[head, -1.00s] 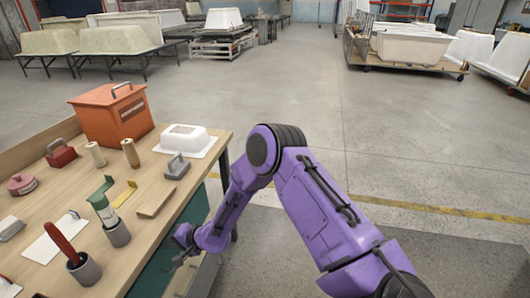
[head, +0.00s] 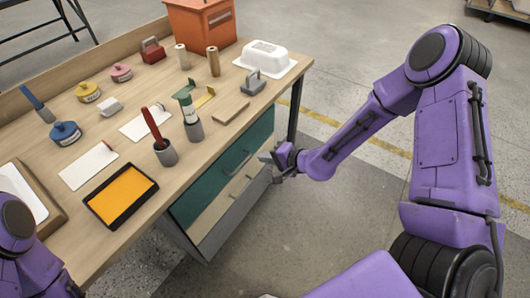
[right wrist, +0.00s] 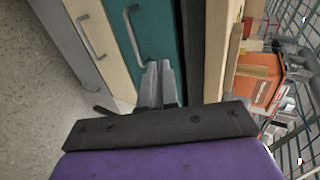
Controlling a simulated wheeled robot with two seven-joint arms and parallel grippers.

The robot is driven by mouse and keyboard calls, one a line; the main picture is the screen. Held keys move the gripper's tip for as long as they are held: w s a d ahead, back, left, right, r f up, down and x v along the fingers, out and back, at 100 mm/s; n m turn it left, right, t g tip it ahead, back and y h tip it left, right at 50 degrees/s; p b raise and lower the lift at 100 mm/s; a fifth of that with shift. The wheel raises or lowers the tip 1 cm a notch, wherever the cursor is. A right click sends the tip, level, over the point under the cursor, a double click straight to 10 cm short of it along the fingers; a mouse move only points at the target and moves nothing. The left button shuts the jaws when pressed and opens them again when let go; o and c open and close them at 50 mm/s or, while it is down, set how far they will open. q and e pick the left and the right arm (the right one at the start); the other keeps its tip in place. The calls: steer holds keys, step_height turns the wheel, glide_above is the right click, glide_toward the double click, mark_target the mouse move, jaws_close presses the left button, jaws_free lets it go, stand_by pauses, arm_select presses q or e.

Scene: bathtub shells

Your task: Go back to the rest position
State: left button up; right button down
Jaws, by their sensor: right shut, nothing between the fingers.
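My right gripper (head: 268,160) is shut and empty at the front of the workbench, beside the drawers and below the level of the top. In the right wrist view its two fingers (right wrist: 158,82) lie together in front of the teal drawer (right wrist: 152,30) and its handle; I cannot tell whether they touch it. Part of my purple left arm shows at the lower left edge of the head view, but its gripper is out of sight.
The workbench (head: 75,215) carries an orange box (head: 200,27), a white tub model (head: 267,56), a black tray with orange filling (head: 121,195), a red-handled tool in a grey cup (head: 165,152) and several small tools. Open floor (head: 335,85) lies right of the bench.

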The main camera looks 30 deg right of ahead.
steer(key=s+d+f+n+g+h, duration=0.1)
steer(key=s+f, duration=0.4)
steer(key=s, duration=0.5)
steer(key=s+d+f+n+g+h, duration=0.2)
steer(key=s+f+h, duration=0.3)
steer(key=s, duration=0.4)
steer(key=s+d+f+n+g+h, duration=0.2)
steer(key=s+d+f+g+h, duration=0.1)
steer(key=s, duration=0.7)
step_height(320, 180, down, 2)
steer(key=shift+s+d+f+g, duration=0.25)
steer(key=shift+s+d+g, duration=0.1)
steer(key=shift+g, duration=0.25)
